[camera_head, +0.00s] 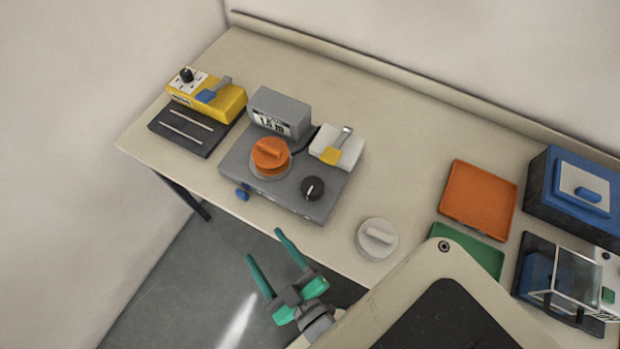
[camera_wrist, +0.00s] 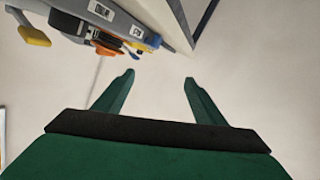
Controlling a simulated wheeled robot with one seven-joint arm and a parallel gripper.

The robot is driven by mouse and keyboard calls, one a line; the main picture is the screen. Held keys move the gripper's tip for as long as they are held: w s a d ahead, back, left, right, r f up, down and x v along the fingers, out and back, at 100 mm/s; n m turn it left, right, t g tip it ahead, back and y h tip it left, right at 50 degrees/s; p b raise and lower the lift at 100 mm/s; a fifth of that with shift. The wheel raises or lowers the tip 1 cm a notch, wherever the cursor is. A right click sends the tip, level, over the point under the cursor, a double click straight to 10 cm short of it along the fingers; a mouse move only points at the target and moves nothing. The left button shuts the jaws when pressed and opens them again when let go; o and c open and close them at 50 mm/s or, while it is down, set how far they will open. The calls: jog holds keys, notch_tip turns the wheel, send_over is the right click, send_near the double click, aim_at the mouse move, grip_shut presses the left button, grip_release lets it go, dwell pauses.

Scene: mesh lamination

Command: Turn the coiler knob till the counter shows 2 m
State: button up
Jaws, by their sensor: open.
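The grey coiler (camera_head: 290,202) stands on the table, left of the middle. Its counter (camera_head: 269,122) shows dark digits on a white display, too small to read surely. A round orange part (camera_head: 270,154) with a raised bar sits on top, and a black knob (camera_head: 313,188) with a white mark is at its right. A small blue knob (camera_head: 242,194) sticks out of the front. My gripper (camera_head: 265,245) is open and empty, in front of the table edge, apart from the coiler. In the wrist view my gripper (camera_wrist: 159,76) has nothing between its fingers.
A yellow device (camera_head: 208,98) stands at the far left. A white block with a lever (camera_head: 338,148) sits by the coiler. A white round lid (camera_head: 377,238) lies near the front edge. Orange (camera_head: 478,200) and green (camera_head: 480,258) trays and a blue box (camera_head: 575,195) are at the right.

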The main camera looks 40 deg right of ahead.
jog(key=w+d+r+n+t+h, duration=0.2)
jog(key=w+d+r+h, duration=0.2)
jog(key=w+d+r, duration=0.45)
jog(key=w+d+r+m+g+h, duration=0.1)
jog(key=w+d+r+m+h, duration=0.1)
jog(key=w+d+r+h, duration=0.35)
jog(key=w+d+r+m+h, duration=0.1)
jog(key=w+d+r+h, duration=0.15)
jog(key=d+r, duration=0.45)
jog(key=s+d+r+m+g+h, duration=0.2)
jog(key=d+r+m+g+h, duration=0.4)
jog(key=d+r, duration=0.3)
jog(key=s+d+r+m+g, duration=0.1)
jog(key=s+d+m+g, duration=0.7)
jog(key=d+g, duration=0.2)
jog(key=m+g+y, duration=0.1)
jog(key=m+y, duration=0.3)
jog(key=y, duration=1.5)
send_over(313, 186)
notch_tip(313, 186, down, 20)
notch_tip(313, 186, down, 10)
jog(key=shift+w, duration=0.1)
